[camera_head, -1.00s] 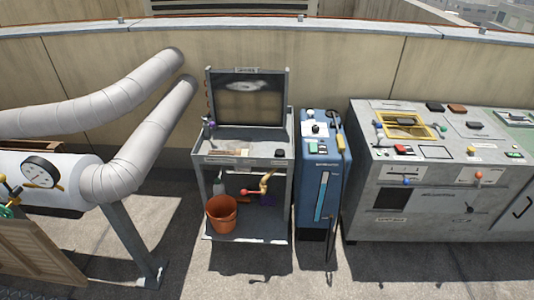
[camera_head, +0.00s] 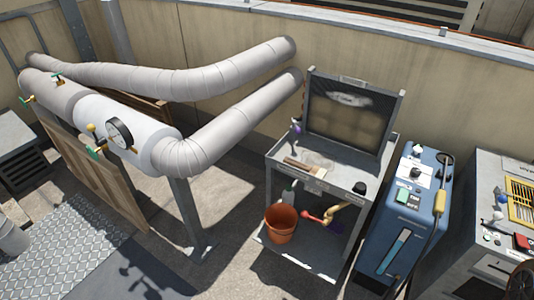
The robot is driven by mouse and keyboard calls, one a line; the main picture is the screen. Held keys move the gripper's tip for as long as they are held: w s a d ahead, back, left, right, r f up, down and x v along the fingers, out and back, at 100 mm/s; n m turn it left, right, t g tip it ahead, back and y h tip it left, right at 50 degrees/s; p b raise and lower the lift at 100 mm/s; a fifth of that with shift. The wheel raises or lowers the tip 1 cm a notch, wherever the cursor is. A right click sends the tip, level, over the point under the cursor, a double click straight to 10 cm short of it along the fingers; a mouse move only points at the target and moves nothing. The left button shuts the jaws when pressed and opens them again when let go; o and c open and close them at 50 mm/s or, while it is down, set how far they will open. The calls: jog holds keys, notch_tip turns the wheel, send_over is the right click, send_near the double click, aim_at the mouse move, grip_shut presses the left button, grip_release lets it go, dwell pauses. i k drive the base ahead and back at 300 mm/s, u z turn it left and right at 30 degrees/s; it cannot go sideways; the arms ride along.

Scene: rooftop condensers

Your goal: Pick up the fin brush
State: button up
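A grey metal stand (camera_head: 352,185) with a dark framed panel (camera_head: 350,115) at its back stands right of centre. On its top lies a flat brown and whitish piece (camera_head: 304,167), which may be the fin brush; it is too small to be sure. A small purple-topped item (camera_head: 296,128) is at the stand's left edge and a black item (camera_head: 359,188) at its right front. My gripper is not in view.
The stand's lower shelf holds an orange bucket (camera_head: 281,222), a pale bottle (camera_head: 289,193) and a red and yellow valve-like part (camera_head: 330,214). A blue unit (camera_head: 407,220) with a hose stands close on the right. Large grey pipes (camera_head: 200,68) cross at left. Floor is open in front.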

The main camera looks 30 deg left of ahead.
aim_at(316, 171)
jog(key=u, duration=0.8)
jog(key=i, duration=0.9)
jog(key=u, duration=1.25)
jog(key=i, duration=0.25)
jog(key=u, duration=0.3)
